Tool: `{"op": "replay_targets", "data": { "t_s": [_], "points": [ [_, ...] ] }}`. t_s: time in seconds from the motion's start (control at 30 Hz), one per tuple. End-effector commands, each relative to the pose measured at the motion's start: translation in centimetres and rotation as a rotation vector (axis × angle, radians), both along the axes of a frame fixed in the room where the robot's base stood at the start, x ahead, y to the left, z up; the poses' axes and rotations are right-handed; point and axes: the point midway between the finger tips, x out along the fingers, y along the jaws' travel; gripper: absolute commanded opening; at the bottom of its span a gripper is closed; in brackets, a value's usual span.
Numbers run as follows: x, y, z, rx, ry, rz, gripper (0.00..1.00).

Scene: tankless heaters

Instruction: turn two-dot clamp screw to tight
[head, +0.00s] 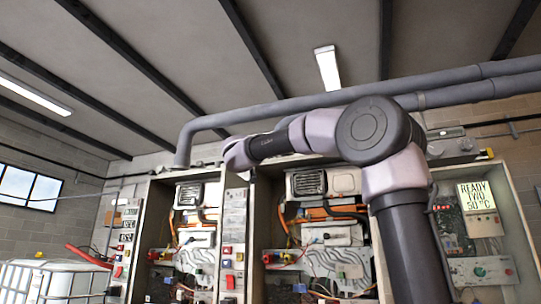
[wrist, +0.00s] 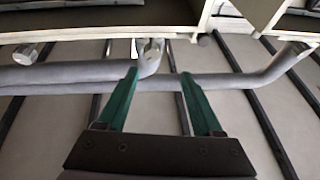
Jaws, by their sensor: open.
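I cannot make out the two-dot clamp screw in either view; any dot marks are too small to tell. Two open cabinets hold heater units and wiring: the left cabinet (head: 149,215) and the middle cabinet (head: 258,222), partly behind my arm. My gripper (wrist: 158,74) shows in the wrist view with two green fingers spread apart and nothing between them. That view shows pipes and the ceiling, upside down, beyond the fingers. In the head view my arm reaches up and left in front of the cabinets, and the gripper's fingers cannot be made out.
Grey pipes (head: 280,107) run above the cabinets. A sign (head: 475,196) reading "READY TWO 50°C" is in the right cabinet. Small coloured switches (head: 228,264) sit on the panel between the cabinets. A white caged tank (head: 50,281) stands at lower left.

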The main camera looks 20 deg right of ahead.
Motion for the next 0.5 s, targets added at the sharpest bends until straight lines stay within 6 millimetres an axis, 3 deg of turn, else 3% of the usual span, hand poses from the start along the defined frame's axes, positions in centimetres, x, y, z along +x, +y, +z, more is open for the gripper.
{"op": "replay_targets", "data": {
  "t_s": [0.27, 0.5],
  "points": [
    [1.2, -1.0, 0.5, -0.010, 0.039, -0.140, 0.68],
    [4.3, -3.4, 2.1, -0.009, 0.037, -0.139, 0.68]
  ]
}}
